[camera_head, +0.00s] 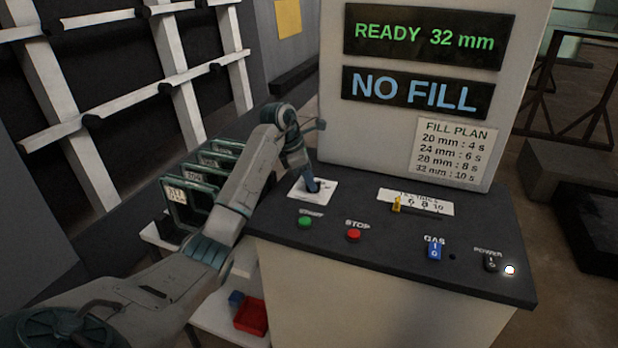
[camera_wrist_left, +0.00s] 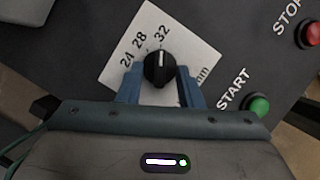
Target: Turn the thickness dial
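The thickness dial is a black round knob (camera_wrist_left: 159,68) on a white plate (camera_wrist_left: 207,58) marked 24, 28 and 32. Its white pointer line aims at the 32. My left gripper (camera_wrist_left: 160,88) is open, with one blue finger on each side of the knob and a small gap showing on both sides. In the head view the left gripper (camera_head: 313,186) points down over the dial plate (camera_head: 310,197) and hides the knob. The upper display (camera_head: 425,37) reads READY 32 mm. My right gripper is not in view.
A green START button (camera_head: 305,222) and red STOP button (camera_head: 353,235) sit close by on the dark panel. A yellow slider (camera_head: 397,204), blue GAS switch (camera_head: 434,251) and POWER switch (camera_head: 490,264) lie to the right. The lower display (camera_head: 415,92) reads NO FILL.

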